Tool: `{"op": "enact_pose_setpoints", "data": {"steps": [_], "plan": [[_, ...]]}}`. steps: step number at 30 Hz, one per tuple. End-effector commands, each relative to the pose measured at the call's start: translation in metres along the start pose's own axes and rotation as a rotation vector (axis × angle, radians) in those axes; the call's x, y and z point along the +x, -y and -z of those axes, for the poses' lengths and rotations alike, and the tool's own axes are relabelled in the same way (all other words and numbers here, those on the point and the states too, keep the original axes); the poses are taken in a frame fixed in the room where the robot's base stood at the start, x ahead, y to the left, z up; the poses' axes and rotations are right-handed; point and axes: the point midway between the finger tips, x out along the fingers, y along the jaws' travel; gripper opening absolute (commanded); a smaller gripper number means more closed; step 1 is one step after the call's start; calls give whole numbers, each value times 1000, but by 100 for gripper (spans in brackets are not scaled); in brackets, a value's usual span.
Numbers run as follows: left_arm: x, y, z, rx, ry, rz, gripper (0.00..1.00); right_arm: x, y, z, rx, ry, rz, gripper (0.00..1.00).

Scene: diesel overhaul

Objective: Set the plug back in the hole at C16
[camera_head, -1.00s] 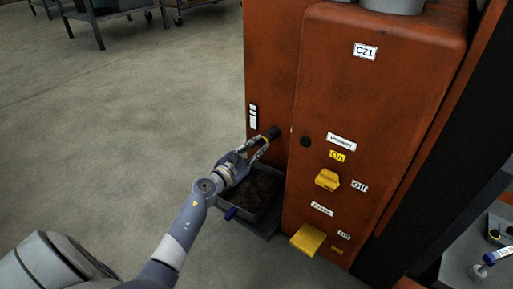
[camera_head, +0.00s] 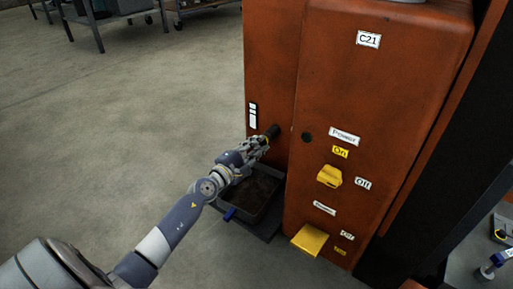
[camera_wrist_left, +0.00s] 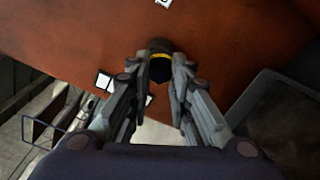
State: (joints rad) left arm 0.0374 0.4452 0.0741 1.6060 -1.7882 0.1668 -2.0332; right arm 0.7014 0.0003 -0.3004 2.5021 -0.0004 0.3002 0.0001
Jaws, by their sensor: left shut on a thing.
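My left gripper (camera_head: 262,143) is at the side face of the orange machine (camera_head: 272,60), near its left part. It is shut on the plug, a dark cylinder (camera_head: 272,131) with a yellow band. In the left wrist view the plug (camera_wrist_left: 159,62) sits between the two fingertips (camera_wrist_left: 160,82), its dark far end against or very close to the orange face. I cannot tell whether it is seated in a hole, as the plug hides that spot. No C16 label is readable. My right gripper is not in view.
A dark drip tray (camera_head: 262,215) with a blue handle (camera_head: 230,214) lies on the floor below my left gripper. Open floor lies left.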

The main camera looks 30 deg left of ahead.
Motion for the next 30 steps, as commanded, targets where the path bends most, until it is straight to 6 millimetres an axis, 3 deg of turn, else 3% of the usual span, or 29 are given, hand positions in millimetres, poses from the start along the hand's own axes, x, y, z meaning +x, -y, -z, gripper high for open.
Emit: {"op": "enact_pose_setpoints", "data": {"steps": [5, 12, 20, 24, 25, 27, 30], "plan": [[0, -1, 0, 9, 0, -1, 0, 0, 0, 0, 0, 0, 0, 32], [0, -1, 0, 284, -1, -1, 0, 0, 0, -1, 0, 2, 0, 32], [1, -1, 0, 300, -1, -2, 0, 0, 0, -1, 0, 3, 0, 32], [1, -4, -1, 452, -1, -1, 0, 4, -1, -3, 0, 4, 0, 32], [1, -2, -1, 455, -1, -1, 24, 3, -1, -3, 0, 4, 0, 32], [1, -1, 0, 448, -1, -2, 40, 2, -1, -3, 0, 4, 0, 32], [1, -1, 0, 446, -1, -1, 43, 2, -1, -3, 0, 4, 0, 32]]}}
